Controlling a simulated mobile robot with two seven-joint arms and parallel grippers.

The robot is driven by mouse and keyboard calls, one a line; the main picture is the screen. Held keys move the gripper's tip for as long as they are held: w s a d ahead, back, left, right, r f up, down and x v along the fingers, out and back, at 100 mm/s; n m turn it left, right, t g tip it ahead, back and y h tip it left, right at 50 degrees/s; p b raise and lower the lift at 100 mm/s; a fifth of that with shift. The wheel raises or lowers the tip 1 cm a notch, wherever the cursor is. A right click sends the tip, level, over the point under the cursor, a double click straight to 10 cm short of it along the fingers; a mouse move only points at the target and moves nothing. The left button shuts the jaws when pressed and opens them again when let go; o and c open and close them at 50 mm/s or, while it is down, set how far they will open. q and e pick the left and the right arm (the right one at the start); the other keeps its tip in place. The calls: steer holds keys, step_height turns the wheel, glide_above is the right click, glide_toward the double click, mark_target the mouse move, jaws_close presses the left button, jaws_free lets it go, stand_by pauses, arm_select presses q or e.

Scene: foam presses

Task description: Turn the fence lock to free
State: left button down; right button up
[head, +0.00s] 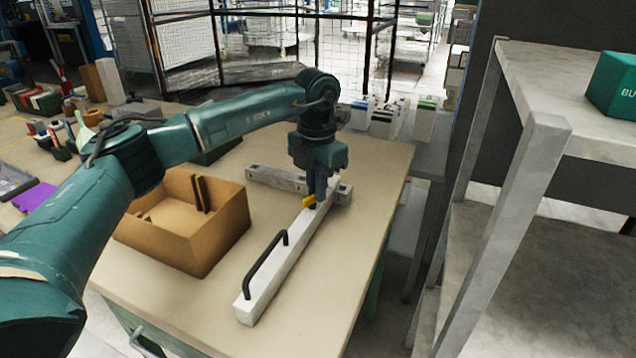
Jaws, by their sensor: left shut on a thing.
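A long white fence bar (290,262) lies across the table, with a black handle (265,265) on its near part. A small yellow lever (308,201), which looks like the fence lock, sits at the bar's far end. A grey metal rail (272,178) lies crosswise there. My left gripper (319,199) points down over this end, its fingers shut on the yellow lever. The fingers hide part of the lever, so its exact angle is hard to tell. My right gripper is not in view.
An open cardboard box (196,245) stands left of the bar. Several white cartons (385,118) stand beyond the table's far edge. A grey shelf (535,85) with a green box (612,88) stands at the right. The tabletop (350,235) right of the bar is clear.

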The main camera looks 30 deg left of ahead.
arm_select(q)
steer(key=shift+a+n+p, duration=0.15)
steer(key=shift+n+p, duration=0.1)
steer(key=shift+n, duration=0.85)
steer(key=shift+a+n+p, duration=0.1)
steer(key=shift+n+p, duration=0.15)
steer(key=shift+n, duration=0.85)
steer(key=shift+w, duration=0.1)
steer(key=c, duration=1.5)
jaws_free()
steer(key=shift+r, duration=0.1)
step_height(320, 180, up, 13)
